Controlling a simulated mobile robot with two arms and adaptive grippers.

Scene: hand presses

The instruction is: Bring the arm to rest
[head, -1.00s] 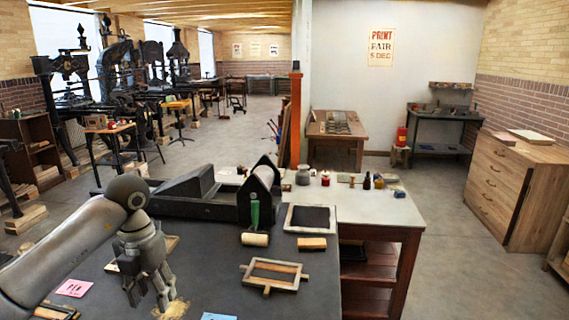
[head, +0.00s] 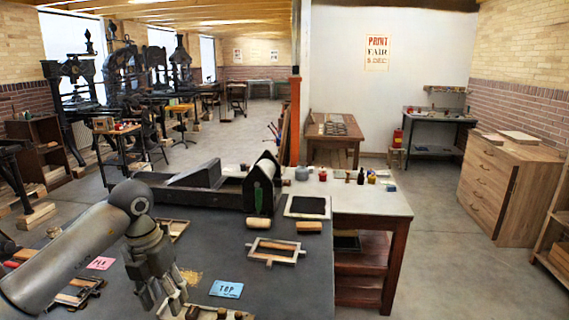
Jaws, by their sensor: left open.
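My left arm (head: 70,255) comes in from the lower left over the dark bench. My left gripper (head: 165,300) points downward with its fingers apart. I see nothing between them. My right gripper is not in view.
The dark bench (head: 300,285) holds a black press bed (head: 205,186), a wooden frame (head: 275,250), a framed dark slab (head: 307,206), a pink card (head: 101,263) and a tray with small wooden pieces (head: 205,313). Floor (head: 435,255) is clear at right.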

